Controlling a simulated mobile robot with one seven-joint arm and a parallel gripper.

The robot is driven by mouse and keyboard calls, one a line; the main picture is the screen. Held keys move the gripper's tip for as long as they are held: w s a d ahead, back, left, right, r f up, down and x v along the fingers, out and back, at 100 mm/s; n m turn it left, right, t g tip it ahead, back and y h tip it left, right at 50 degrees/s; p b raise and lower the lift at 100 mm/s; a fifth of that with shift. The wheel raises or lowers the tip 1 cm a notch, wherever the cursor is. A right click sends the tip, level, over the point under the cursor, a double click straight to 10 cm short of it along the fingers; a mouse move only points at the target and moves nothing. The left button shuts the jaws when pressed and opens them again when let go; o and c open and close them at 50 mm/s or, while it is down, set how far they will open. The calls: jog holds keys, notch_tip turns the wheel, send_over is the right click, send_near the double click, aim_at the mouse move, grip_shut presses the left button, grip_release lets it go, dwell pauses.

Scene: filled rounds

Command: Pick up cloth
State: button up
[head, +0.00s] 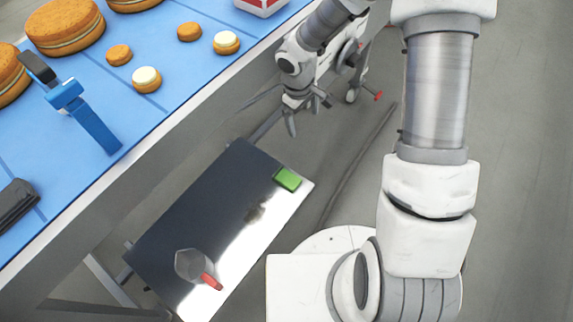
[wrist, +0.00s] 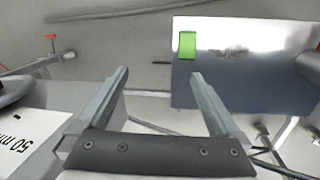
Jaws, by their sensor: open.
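A small green rectangle (head: 287,179), which looks like the folded cloth, lies flat near the right edge of a low dark table (head: 190,210). It also shows in the wrist view (wrist: 187,45), above and slightly right of the space between my fingers. My gripper (head: 306,113) is open and empty, up and to the right of the table in the head view. Its two fingers are spread in the wrist view (wrist: 159,76), and the cloth is apart from them.
A grey cup-like container (head: 190,265) and a red piece (head: 211,282) are on the low table, with a dark smudge (head: 255,212) near its shiny edge. A blue-topped bench (head: 190,85) holds several round biscuit-like pieces, a blue tool (head: 95,125) and a black object (head: 14,203).

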jog(key=n+g+y+b, duration=0.1)
jog(key=b, duration=0.1)
send_over(285, 176)
notch_tip(285, 176, down, 12)
notch_tip(285, 176, down, 11)
jog(key=b, duration=0.3)
jog(key=shift+a, duration=0.15)
jog(key=shift+s+f+b, duration=0.1)
jog(key=shift+f+b, duration=1.05)
jog(key=shift+f, duration=1.95)
jog(key=c, duration=1.3)
jog(key=shift+r, duration=0.1)
